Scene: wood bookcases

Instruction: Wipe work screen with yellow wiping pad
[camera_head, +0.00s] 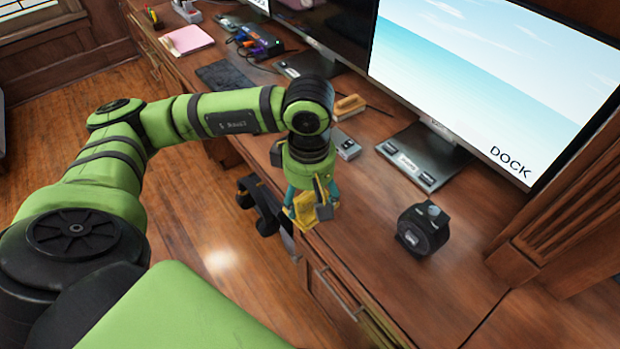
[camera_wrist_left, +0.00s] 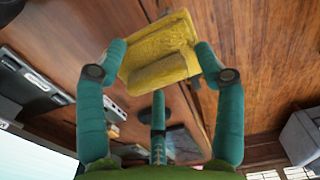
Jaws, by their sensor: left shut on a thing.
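My left gripper (camera_head: 305,203) is shut on the yellow wiping pad (camera_head: 306,213), above the front edge of the desk. In the left wrist view the teal fingers of the left gripper (camera_wrist_left: 160,62) hold the pad (camera_wrist_left: 158,42) from both sides. A large screen (camera_head: 490,75) with a sea picture and the word DOCK stands on the desk at the right. A darker screen (camera_head: 335,22) stands to its left. The pad is apart from both screens. I cannot tell which one is the work screen. My right gripper is not in view.
The wooden desk (camera_head: 375,245) holds a black round device (camera_head: 422,228), a wood-topped brush (camera_head: 349,103), a small grey box (camera_head: 345,144), a dark keyboard (camera_head: 224,75) and a pink notepad (camera_head: 187,39). Bare desk lies around the black device.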

